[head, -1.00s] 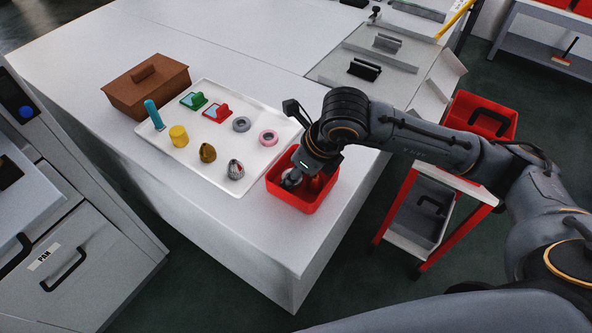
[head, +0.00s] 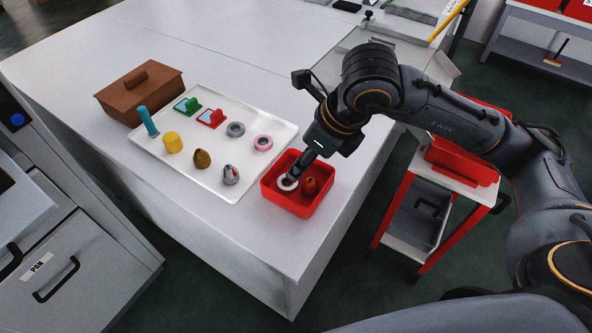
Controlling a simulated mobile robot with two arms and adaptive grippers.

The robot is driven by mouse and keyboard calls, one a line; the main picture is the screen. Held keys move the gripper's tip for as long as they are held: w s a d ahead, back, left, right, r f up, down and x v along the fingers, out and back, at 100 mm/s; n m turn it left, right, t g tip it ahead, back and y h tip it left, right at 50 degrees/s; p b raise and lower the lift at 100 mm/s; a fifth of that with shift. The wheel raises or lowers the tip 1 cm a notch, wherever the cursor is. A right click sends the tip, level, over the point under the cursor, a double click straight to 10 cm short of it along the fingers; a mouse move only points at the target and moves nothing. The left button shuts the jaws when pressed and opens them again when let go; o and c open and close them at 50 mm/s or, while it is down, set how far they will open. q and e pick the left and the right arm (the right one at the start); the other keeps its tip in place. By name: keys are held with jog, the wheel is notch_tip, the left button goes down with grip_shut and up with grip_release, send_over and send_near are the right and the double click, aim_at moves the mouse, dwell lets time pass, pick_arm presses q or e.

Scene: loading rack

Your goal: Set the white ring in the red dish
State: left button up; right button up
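The white ring (head: 288,185) is inside the red dish (head: 291,203), toward its left side, at the tip of my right gripper (head: 292,177). The gripper points down into the dish, its fingertips touching or just above the ring. The fingers overlap in this view, so I cannot tell whether they grip it. A dark red rounded thing (head: 311,185) sits in the dish to the right of the ring. My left gripper is not in view.
A white tray (head: 203,176) left of the dish holds a grey ring (head: 236,129), a pink ring (head: 263,143) and several other small objects. A brown lidded box (head: 141,92) stands behind it. The table's front edge is close to the dish.

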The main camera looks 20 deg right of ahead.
jog(key=shift+v, duration=1.8)
